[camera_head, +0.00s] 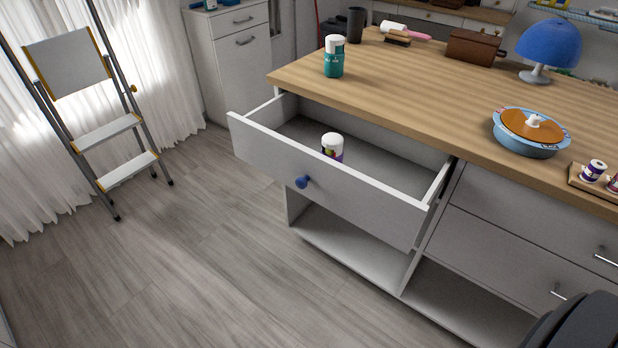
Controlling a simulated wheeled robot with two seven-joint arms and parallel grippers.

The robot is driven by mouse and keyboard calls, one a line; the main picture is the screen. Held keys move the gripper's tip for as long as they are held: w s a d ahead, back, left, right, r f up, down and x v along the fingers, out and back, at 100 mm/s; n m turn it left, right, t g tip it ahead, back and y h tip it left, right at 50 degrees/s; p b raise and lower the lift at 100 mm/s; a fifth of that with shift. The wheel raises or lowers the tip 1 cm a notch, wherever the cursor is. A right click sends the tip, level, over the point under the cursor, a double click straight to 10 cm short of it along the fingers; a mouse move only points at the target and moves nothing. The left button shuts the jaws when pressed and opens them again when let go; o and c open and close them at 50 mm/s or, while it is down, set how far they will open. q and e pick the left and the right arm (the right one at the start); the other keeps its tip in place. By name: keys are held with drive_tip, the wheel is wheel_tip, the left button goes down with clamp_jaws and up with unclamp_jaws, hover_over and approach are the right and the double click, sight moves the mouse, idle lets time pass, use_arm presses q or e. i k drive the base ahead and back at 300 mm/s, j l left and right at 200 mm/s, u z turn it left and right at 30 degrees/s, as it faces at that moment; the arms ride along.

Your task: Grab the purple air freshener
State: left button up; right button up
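A white-capped container with a purple label (332,150), which looks like the purple air freshener, stands upright in the open drawer (290,153). The drawer's front wall hides its lower part. A similar white-capped container in teal (333,60) stands on the wooden countertop above the drawer. Neither of my grippers is in view.
The drawer has a blue knob (302,182) and is otherwise bare where I see in. The countertop (430,85) holds a blue lamp (549,42), a round blue dish (527,146) and small purple-and-white items (594,171). A stepladder (105,140) stands left; the floor between is clear.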

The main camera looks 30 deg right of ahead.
sight(327, 153)
drive_tip(key=i+j+z, duration=0.15)
drive_tip(key=i+z, duration=0.2)
drive_tip(key=z, duration=0.15)
drive_tip(key=i+j+z, duration=0.25)
drive_tip(key=z, duration=0.2)
drive_tip(key=i, duration=0.1)
